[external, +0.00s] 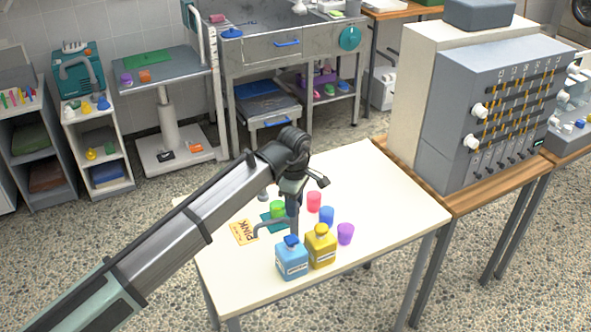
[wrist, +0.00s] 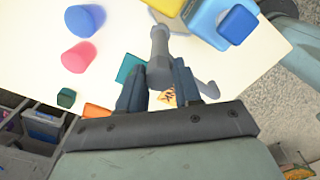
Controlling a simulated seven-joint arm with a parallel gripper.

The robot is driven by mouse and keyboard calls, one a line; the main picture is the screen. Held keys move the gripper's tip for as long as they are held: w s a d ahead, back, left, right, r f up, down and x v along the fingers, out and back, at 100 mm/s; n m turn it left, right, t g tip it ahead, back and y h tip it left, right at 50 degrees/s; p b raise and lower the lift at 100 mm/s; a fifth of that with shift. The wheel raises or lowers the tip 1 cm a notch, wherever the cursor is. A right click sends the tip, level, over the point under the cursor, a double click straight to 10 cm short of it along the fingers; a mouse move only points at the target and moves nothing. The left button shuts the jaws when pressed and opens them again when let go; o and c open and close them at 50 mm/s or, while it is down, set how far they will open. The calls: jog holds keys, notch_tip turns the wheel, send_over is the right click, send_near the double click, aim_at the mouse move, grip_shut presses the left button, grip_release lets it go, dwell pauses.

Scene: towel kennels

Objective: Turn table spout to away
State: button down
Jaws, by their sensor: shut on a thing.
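The table spout (external: 268,221) is a grey upright post with a bent arm. In the external view its arm points left, toward the card, with the tip turned down. In the wrist view its post (wrist: 159,45) runs between my fingers, and its curved end (wrist: 208,88) shows to the right of them. My gripper (external: 292,188) is above the white table and shut on the spout; in the wrist view its fingers (wrist: 158,78) sit on both sides of the grey post. The exact contact is partly hidden.
Blue (external: 291,258) and yellow (external: 321,246) bottles stand close in front of the spout. Green (external: 278,208), pink (external: 314,201), blue (external: 327,216) and purple (external: 345,233) cups are around it. A "PINK" card (external: 244,231) lies left. The table's right side (external: 395,205) is clear.

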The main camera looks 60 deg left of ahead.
jog(key=shift+n, duration=0.6)
jog(key=c, duration=0.8)
grip_release()
notch_tip(320, 180, up, 14)
jog(key=shift+f, duration=0.1)
